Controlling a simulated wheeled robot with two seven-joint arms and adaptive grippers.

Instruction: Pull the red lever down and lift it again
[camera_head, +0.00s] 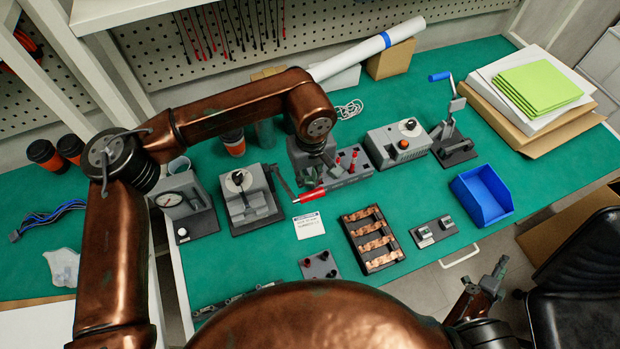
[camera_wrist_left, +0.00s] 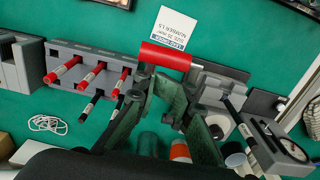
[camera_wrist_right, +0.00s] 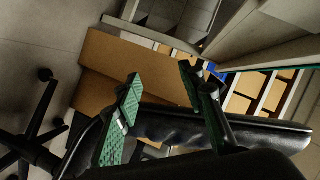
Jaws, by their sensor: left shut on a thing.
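The red lever handle (camera_head: 312,194) sits on a grey metal arm at the right side of the grey press-like device (camera_head: 250,208) on the green table. In the head view it lies low beside the device, above a white label card (camera_head: 308,226). My left gripper (camera_wrist_left: 167,75) is shut on the red handle (camera_wrist_left: 165,57) in the left wrist view, with a green finger on each side. My right gripper (camera_head: 497,272) is off the table's front edge. Its fingers (camera_wrist_right: 160,80) are apart and empty.
A grey block with red-handled tools (camera_head: 350,168) stands right behind the handle. A tray of copper busbars (camera_head: 372,238), a blue bin (camera_head: 483,195) and a gauge device (camera_head: 187,208) stand around. A black chair (camera_head: 580,275) is near my right gripper.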

